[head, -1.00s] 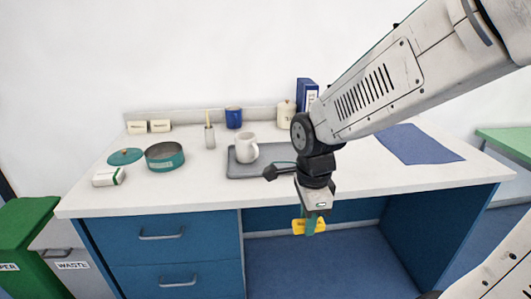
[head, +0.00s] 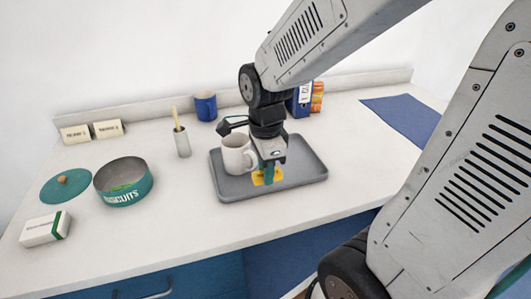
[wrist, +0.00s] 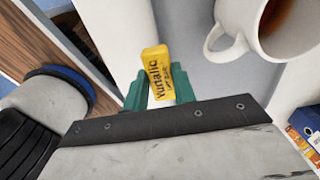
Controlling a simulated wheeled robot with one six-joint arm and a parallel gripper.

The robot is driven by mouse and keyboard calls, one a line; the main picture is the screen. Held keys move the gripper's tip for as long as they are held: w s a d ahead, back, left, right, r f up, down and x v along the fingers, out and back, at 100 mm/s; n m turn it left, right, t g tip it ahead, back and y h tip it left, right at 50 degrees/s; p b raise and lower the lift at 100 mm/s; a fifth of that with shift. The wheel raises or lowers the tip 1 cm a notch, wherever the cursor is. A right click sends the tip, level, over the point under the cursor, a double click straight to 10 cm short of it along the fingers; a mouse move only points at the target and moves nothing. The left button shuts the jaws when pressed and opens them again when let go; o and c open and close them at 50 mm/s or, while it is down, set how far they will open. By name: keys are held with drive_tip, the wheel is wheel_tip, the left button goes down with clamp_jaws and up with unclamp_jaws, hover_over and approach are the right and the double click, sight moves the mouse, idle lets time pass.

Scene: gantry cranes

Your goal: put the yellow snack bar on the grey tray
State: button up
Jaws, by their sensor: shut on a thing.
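My gripper (head: 268,174) has green fingers and is shut on the yellow snack bar (head: 258,179). The bar also shows in the wrist view (wrist: 158,72), gripped between the fingers (wrist: 159,94) with dark lettering on its face. In the head view the bar is over the front middle of the grey tray (head: 303,172), just in front of the white mug (head: 236,157). I cannot tell whether the bar touches the tray. The mug stands on the tray's left part and holds a brown liquid in the wrist view (wrist: 270,28).
Left of the tray stand a teal biscuit tin (head: 124,184), its lid (head: 66,186), a white box (head: 45,229) and a slim holder (head: 182,144). The tray's right side is clear.

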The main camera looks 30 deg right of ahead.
hover_over(289, 160)
drive_tip(key=shift+a+f, duration=0.1)
drive_tip(key=shift+f, duration=2.4)
drive_tip(key=shift+f, duration=0.15)
drive_tip(key=o, duration=0.9)
drive_tip(key=shift+o, duration=0.2)
